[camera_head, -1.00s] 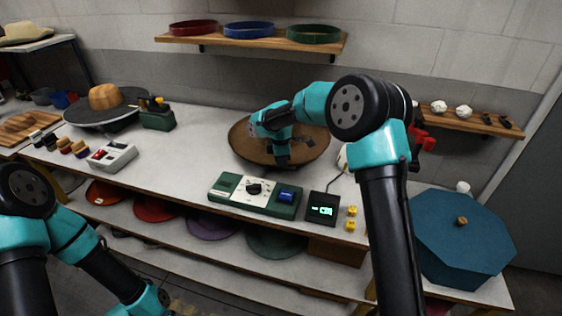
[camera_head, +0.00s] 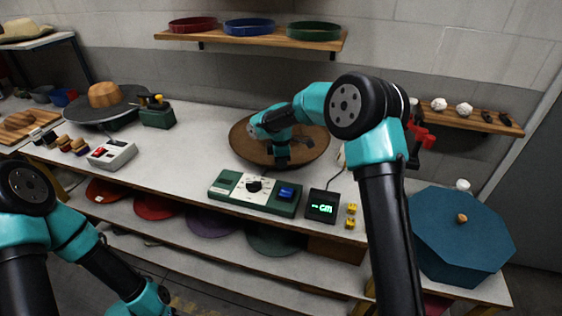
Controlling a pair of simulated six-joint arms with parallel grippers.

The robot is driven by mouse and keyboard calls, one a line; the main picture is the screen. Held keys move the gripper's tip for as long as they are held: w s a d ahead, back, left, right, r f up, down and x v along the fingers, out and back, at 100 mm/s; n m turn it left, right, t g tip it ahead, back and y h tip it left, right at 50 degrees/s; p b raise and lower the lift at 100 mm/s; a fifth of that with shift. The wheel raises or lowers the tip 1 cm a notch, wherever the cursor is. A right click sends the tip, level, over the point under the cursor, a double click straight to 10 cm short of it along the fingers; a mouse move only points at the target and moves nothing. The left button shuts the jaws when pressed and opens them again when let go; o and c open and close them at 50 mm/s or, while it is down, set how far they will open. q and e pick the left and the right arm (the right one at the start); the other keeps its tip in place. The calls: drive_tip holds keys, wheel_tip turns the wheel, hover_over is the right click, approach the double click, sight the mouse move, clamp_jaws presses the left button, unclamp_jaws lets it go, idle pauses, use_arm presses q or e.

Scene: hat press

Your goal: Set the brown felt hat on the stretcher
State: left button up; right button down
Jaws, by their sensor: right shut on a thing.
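The brown felt hat (camera_head: 310,151) shows as a wide, round brown shape on the bench, right of the middle. My right gripper (camera_head: 281,161) points down over its near part and is shut on it. My right wrist hides much of the hat's middle. I cannot tell what is under the hat, and no stretcher can be made out clearly. A small black display box (camera_head: 322,206) with green lit characters stands in front, with a cable running up behind my right arm. My left arm is at the lower left, and its gripper is outside the picture.
A green control box (camera_head: 254,192) stands in front of the hat. A wooden block (camera_head: 104,95) on a dark disc is at the left, beside a green device (camera_head: 157,113). A white switch box (camera_head: 112,154) is nearer. A blue octagonal box (camera_head: 460,240) is at the right.

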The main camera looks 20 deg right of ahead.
drive_tip(key=c, duration=1.1)
unclamp_jaws()
drive_tip(key=shift+c, duration=0.2)
wheel_tip(320, 180, up, 18)
drive_tip(key=shift+a+f, duration=0.15)
drive_tip(key=shift+f, duration=0.1)
drive_tip(key=shift+s, duration=0.1)
